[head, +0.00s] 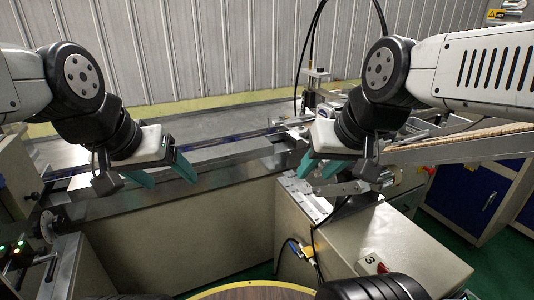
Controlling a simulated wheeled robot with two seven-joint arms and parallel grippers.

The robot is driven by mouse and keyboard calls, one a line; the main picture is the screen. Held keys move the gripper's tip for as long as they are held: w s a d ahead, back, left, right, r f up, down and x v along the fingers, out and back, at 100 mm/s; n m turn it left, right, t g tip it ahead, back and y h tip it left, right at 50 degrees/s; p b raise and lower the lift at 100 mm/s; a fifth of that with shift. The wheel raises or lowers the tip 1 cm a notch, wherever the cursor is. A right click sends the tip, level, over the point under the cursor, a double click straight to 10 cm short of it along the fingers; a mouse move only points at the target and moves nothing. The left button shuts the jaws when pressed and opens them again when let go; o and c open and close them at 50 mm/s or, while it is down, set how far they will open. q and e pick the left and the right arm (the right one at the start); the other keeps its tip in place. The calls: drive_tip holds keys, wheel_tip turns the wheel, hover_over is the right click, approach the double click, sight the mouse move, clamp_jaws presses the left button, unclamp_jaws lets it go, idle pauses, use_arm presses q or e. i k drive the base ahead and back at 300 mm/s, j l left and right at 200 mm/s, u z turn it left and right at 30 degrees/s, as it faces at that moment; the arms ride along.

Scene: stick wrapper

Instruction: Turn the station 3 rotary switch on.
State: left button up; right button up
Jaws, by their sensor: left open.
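A cream cabinet (345,240) at the lower right has a "3" label (369,260) on its top. Beside the label sits a small red part (383,268) that looks like the rotary switch. It is too small to tell which way it is turned. My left gripper (168,179) is open and empty above the long machine bed, far left of the switch. My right gripper (319,170) has its teal fingers apart and empty, above the left end of the station 3 cabinet. It is well behind the switch and touches nothing I can see.
A long metal conveyor (225,155) runs across the middle. A machine with green lit buttons (20,243) stands at the lower left. Yellow and blue cable plugs (304,250) stick out of the cabinet's left side. A blue cabinet (470,195) stands at the right.

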sight(382, 269)
drive_tip(key=z, duration=1.7)
